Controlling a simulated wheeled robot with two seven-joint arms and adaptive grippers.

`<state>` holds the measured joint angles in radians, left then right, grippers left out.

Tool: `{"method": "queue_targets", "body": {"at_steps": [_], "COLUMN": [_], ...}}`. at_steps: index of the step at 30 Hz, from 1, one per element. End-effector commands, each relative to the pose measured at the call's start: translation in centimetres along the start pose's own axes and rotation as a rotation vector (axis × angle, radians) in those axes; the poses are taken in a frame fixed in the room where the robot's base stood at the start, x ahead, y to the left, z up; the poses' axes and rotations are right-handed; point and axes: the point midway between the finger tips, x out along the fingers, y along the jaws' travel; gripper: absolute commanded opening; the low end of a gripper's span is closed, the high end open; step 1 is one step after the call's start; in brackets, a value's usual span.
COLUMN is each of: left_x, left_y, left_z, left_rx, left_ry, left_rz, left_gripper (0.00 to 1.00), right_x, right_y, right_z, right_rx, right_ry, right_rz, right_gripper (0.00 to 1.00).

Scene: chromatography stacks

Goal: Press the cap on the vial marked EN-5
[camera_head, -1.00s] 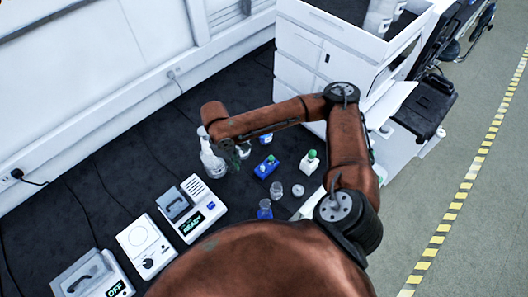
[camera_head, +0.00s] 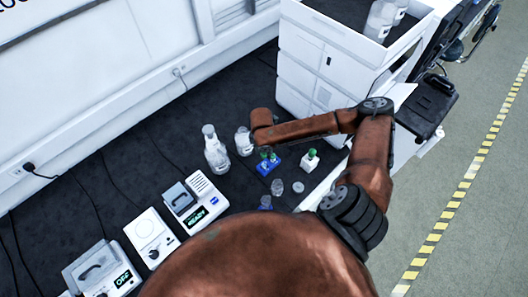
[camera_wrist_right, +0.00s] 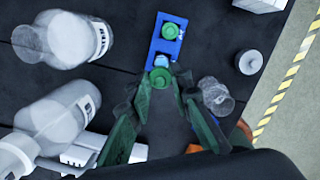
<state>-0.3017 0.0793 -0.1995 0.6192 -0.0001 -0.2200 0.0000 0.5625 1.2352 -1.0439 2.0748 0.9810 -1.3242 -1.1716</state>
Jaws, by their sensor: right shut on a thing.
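A blue rack (camera_head: 277,160) stands on the dark bench; it also shows in the right wrist view (camera_wrist_right: 154,47). One vial with a green cap (camera_wrist_right: 171,30) stands at its far end. An open-looking vial top (camera_wrist_right: 161,61) shows at its near end. My right gripper (camera_wrist_right: 162,84) is shut on a green cap (camera_wrist_right: 160,77) just by that near vial; I cannot tell whether they touch. In the head view the right gripper (camera_head: 265,153) is over the rack. No EN-5 marking is readable. My left gripper is not in view.
Large bottles (camera_head: 215,152) and (camera_head: 244,141) stand left of the rack. A white block with a green-capped vial (camera_head: 310,160) is at its right. Small glass vessels (camera_head: 277,187) stand in front. Bench devices (camera_head: 195,207) are at the left front.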

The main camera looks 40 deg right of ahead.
Motion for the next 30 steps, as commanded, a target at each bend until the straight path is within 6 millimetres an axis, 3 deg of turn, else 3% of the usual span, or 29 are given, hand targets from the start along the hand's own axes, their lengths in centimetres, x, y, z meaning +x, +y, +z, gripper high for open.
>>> {"method": "queue_targets", "body": {"at_steps": [21,30], "left_x": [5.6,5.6], "left_y": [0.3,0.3], "left_z": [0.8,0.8], "left_rx": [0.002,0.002], "left_ry": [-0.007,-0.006], "left_rz": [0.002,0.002], "left_gripper": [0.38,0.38], "right_x": [4.6,6.2], "right_y": [0.0,0.0], "right_z": [-0.6,-0.8], "right_rx": [0.002,0.002], "right_ry": [0.001,0.001], "right_rz": [-0.001,-0.001], "right_gripper": [0.10,0.10]}}
